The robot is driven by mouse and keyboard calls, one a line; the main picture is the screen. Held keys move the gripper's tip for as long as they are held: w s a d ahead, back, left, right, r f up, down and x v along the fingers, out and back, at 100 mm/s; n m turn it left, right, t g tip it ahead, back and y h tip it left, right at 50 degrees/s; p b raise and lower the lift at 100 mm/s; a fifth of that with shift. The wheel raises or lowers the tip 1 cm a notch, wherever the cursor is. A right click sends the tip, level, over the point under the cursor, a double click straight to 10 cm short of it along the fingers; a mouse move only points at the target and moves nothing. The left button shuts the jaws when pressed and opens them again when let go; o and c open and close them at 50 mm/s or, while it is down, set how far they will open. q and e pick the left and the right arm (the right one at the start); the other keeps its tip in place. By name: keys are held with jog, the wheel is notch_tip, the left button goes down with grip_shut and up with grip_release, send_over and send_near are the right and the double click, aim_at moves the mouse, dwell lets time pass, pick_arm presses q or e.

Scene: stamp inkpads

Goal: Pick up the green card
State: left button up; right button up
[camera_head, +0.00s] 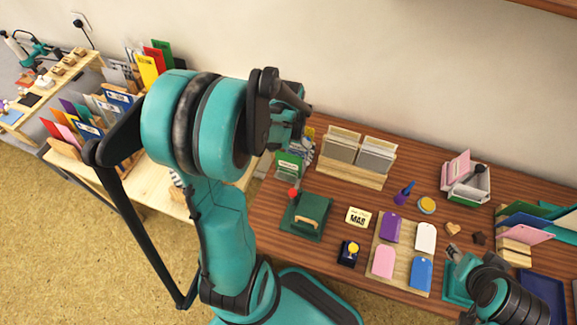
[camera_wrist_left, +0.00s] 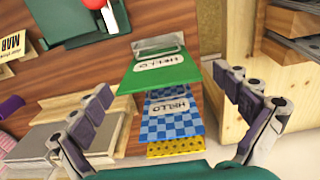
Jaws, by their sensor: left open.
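The green card (camera_wrist_left: 156,72) carries a white HELLO label and is the frontmost of a row of cards. It also shows in the head view (camera_head: 289,164), below my left gripper. Behind it in the wrist view stand a blue checkered HELLO card (camera_wrist_left: 172,112) and a yellow dotted card (camera_wrist_left: 175,147). My left gripper (camera_wrist_left: 162,84) is open, with one finger on each side of the card row and nothing held. In the head view the left gripper (camera_head: 287,115) is partly hidden by its own wrist.
A wooden holder with grey cards (camera_head: 355,158) stands right of the green card. A green press with a red knob (camera_head: 307,217) is in front. A wooden board (camera_head: 402,254) with coloured pads lies further right. A side table with cards (camera_head: 150,170) is at left.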

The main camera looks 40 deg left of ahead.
aim_at(289, 161)
pick_arm(q)
notch_tip(289, 161, down, 4)
jog(key=shift+s+d+r+b, duration=0.1)
jog(key=shift+b, duration=0.75)
jog(key=c, duration=0.8)
jog(key=shift+r, duration=0.15)
